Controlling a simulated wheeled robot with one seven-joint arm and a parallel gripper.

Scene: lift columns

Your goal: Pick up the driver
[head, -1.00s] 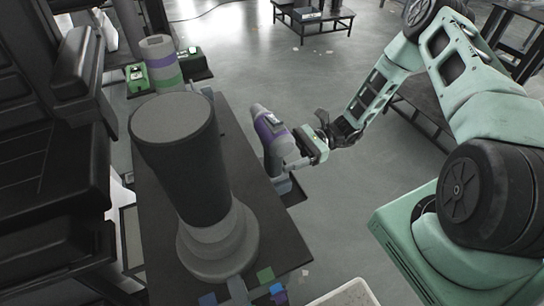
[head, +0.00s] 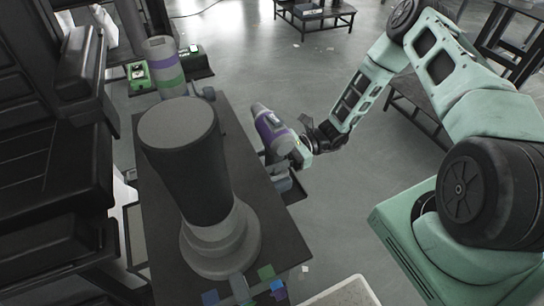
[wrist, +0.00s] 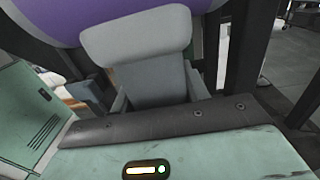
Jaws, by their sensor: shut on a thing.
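The driver (head: 270,128) has a purple and grey body and stands at the right edge of the dark table, beside the big column. My gripper (head: 301,155) reaches it from the right and is shut on its grey grip. In the wrist view, the driver's purple body (wrist: 120,20) fills the top and its grey handle (wrist: 151,78) runs down close in front of my gripper. The fingertips are mostly hidden by the driver. I cannot tell whether its lower end is clear of the grey pieces beneath.
A dark column on a stepped grey base (head: 219,241) fills the middle of the dark table (head: 160,235). A striped cylinder (head: 166,68) and green devices stand behind. Coloured blocks (head: 266,272) lie at the near edge. Open floor (head: 350,215) lies to the right.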

